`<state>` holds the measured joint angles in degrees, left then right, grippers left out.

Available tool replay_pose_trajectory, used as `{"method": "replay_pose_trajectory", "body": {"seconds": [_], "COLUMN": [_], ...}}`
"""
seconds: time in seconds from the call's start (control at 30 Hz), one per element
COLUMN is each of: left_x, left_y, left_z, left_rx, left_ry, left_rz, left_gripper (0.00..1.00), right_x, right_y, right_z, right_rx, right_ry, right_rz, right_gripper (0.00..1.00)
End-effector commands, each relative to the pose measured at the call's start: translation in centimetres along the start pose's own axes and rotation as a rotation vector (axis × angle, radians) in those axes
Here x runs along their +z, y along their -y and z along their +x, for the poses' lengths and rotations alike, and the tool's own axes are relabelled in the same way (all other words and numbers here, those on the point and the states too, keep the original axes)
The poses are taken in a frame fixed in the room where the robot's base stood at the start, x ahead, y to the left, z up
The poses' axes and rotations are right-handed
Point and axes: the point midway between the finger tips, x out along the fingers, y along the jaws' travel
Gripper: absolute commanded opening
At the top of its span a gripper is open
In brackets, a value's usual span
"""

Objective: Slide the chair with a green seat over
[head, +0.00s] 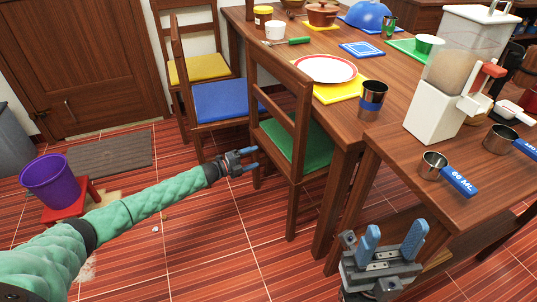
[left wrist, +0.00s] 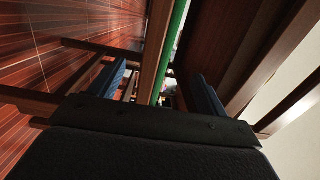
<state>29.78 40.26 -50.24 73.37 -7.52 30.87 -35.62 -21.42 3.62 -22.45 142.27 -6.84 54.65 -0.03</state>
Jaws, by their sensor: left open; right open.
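The wooden chair with a green seat (head: 308,150) stands at the near table side, its seat partly under the tabletop and its tall back towards me. My left gripper (head: 254,159) is open just left of the chair, at about seat height. In the left wrist view its blue fingers (left wrist: 160,92) are apart, with a brown chair bar and the green seat edge (left wrist: 176,45) between them in the picture. I cannot tell whether they touch. My right gripper (head: 393,243) is open and empty, low in front of the table's near end.
A blue-seated chair (head: 222,102) and a yellow-seated chair (head: 200,68) stand beyond. The table (head: 292,45) holds plates, cups and a dispenser (head: 455,75). A purple bucket (head: 48,180) sits on a red stool (head: 88,196) at left. Tiled floor left of the green-seated chair is open.

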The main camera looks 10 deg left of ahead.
Motion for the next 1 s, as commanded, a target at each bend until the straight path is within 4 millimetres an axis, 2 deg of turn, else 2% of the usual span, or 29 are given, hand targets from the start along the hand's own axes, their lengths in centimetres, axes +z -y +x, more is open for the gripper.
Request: {"method": "replay_pose_trajectory", "body": {"seconds": [0.1,0.3,0.5,0.7,0.93,0.97,1.0], "left_x": [0.0,0.0,0.1,0.0,0.0,0.0,0.0], "left_y": [-0.2,-0.2,-0.1,-0.1,0.0,0.0,0.0], "left_z": [1.6,5.5,8.0,8.9,8.9,8.9,8.9], "left_rx": [-0.001,-0.001,-0.001,0.0,0.001,0.001,0.001], "left_ry": [0.0,0.0,0.0,0.0,0.0,0.0,0.0], "left_rz": [0.0,0.0,0.0,-0.001,0.0,0.0,0.0], "left_gripper": [0.76,0.76,0.76,0.76,0.76,0.74,0.67], "right_x": [-1.6,-1.3,-1.1,-1.1,-1.1,-1.1,-1.1], "right_y": [0.1,0.2,0.4,0.5,0.5,0.5,0.5], "right_z": [0.5,0.0,-0.2,-0.2,-0.2,-0.2,-0.2], "right_rx": [-0.004,0.007,0.014,0.017,0.017,0.017,0.017], "right_ry": [-0.071,-0.076,-0.081,-0.082,-0.082,-0.082,-0.082], "right_rz": [-0.001,0.021,0.037,0.045,0.047,0.047,0.046], "right_gripper": [0.51,0.51,0.51,0.51,0.51,0.51,0.51]}}
